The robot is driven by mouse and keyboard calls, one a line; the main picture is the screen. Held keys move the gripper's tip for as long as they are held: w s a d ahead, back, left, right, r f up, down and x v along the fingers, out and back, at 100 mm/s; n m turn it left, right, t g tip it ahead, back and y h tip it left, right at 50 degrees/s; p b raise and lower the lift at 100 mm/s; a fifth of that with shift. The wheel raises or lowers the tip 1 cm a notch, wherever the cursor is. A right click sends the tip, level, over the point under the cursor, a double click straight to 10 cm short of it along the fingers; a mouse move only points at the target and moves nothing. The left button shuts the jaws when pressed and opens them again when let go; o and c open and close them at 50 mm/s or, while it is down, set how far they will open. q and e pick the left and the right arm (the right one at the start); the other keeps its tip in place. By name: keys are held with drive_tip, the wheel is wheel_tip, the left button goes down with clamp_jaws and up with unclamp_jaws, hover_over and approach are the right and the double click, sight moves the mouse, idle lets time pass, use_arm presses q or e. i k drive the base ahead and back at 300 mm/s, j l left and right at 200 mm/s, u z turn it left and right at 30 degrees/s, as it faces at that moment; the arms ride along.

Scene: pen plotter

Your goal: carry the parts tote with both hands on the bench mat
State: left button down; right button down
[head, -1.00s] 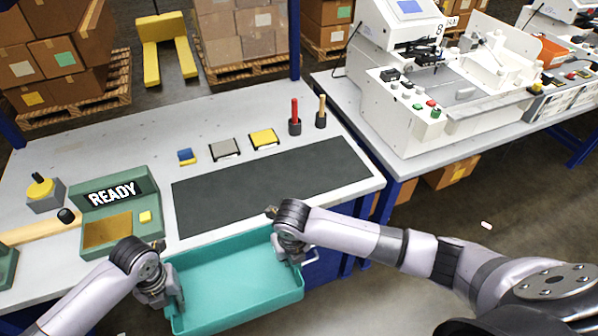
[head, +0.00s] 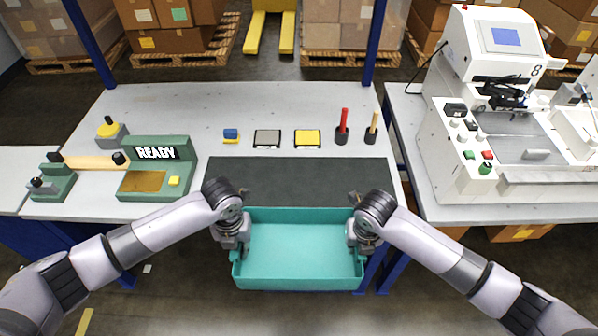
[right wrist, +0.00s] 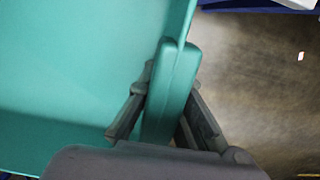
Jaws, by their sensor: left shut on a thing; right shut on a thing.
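The parts tote (head: 298,277) is an empty teal open box at the front edge of the bench, in the head view. My left gripper (head: 237,246) is shut on its left wall. My right gripper (head: 362,242) is shut on its right wall. In the right wrist view the fingers (right wrist: 165,115) lie on both sides of the teal tote wall (right wrist: 172,85). The dark bench mat (head: 290,178) lies just beyond the tote, flat on the bench. The tote's far rim is close to the mat's near edge; I cannot tell its height above the bench.
Behind the mat stand a blue block (head: 231,135), a grey pad (head: 267,138), a yellow pad (head: 307,138) and two holders with a red (head: 343,125) and a wooden handle (head: 373,128). A green READY unit (head: 157,168) is at left, a white machine (head: 480,110) at right. The mat is clear.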

sight(297, 182)
drive_tip(key=i, duration=0.9)
